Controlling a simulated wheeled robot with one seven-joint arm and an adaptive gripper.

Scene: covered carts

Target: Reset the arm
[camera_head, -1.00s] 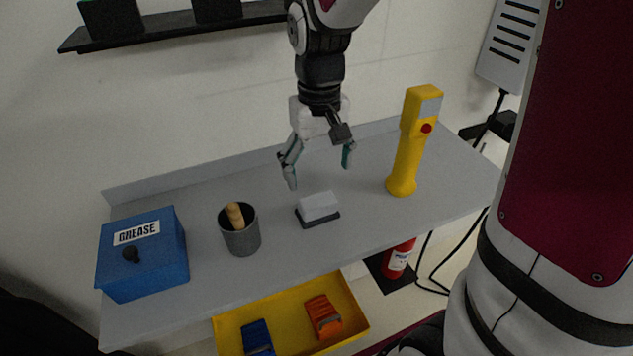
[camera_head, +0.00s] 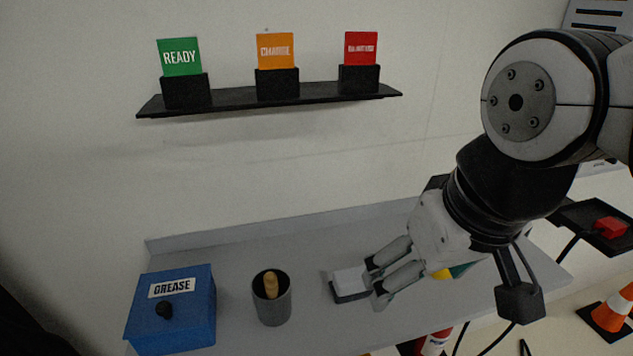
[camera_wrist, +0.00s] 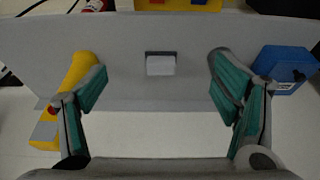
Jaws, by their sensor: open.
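My gripper (camera_head: 378,283) is open and empty. In the head view it is at the right, tilted toward the left, its fingers overlapping the white-and-dark block (camera_head: 350,285) on the grey bench (camera_head: 230,272). In the wrist view my gripper (camera_wrist: 152,75) has its fingers wide apart, and the block (camera_wrist: 160,65) shows between them, farther off on the bench and not held. My arm covers most of the yellow device in the head view. The yellow device (camera_wrist: 78,82) shows behind the left finger in the wrist view.
A blue GREASE box (camera_head: 190,318) and a grey cup (camera_head: 273,307) with a wooden handle stand on the bench. Above, a black wall shelf (camera_head: 230,101) holds green, orange and red cards. A traffic cone (camera_head: 615,308) stands at the right.

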